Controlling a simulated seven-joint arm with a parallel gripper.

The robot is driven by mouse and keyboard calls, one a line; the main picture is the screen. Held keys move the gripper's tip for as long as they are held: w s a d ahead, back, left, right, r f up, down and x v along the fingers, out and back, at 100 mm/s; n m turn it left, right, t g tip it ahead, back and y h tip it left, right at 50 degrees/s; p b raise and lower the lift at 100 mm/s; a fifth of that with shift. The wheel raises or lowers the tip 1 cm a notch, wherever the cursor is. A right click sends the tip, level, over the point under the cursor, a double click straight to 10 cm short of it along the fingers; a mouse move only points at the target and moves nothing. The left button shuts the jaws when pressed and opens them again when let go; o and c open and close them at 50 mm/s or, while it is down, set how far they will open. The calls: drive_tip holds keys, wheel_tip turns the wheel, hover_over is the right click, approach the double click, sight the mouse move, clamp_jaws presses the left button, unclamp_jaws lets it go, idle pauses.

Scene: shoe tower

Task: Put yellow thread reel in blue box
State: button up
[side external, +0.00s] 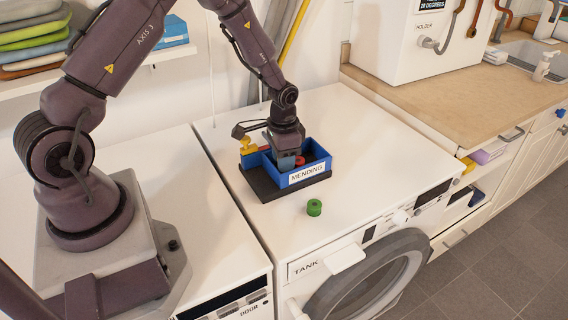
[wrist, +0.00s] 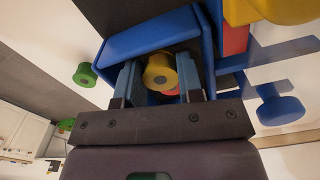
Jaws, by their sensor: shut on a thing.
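The blue box (side external: 318,177), with a white MENDING label, stands on a dark base on the white machine top. My gripper (side external: 286,160) points down into the box. In the wrist view, the yellow thread reel (wrist: 160,72) sits between the two fingers of my gripper (wrist: 159,77), end face toward the camera, with the blue box wall (wrist: 150,36) around it. The gripper is shut on this reel. In the side view the fingers and box hide it, and I cannot tell whether it touches the floor of the box.
A red piece (side external: 309,161) is in the box. A green reel (side external: 314,207) stands on the machine top in front. Another yellow piece (side external: 247,146) is left of the box. A blue reel (wrist: 280,105) is beside the box in the wrist view. The machine top behind is clear.

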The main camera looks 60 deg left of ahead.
drive_tip(key=shift+f, duration=0.85)
drive_tip(key=o, duration=0.7)
drive_tip(key=shift+f, duration=0.15)
drive_tip(key=s+d+r+n+t+y, duration=0.1)
drive_tip(key=s+d+r, duration=0.25)
drive_tip(key=r, duration=1.05)
drive_tip(key=s+d+r+t, duration=0.2)
drive_tip(key=s+r, duration=0.2)
drive_tip(key=r, duration=1)
drive_tip(key=shift+s+d+r+n+t+h, duration=0.2)
drive_tip(key=shift+s+d+r+t, duration=0.4)
drive_tip(key=shift+s, duration=1.45)
drive_tip(key=shift+s+d+r+n+t+h, duration=0.2)
drive_tip(key=shift+s+d+r, duration=0.75)
drive_tip(key=shift+s, duration=1.05)
drive_tip(key=shift+s+d+r+n+t+h, duration=0.15)
drive_tip(key=shift+s+d+r+t, duration=0.5)
drive_tip(key=shift+s, duration=1.4)
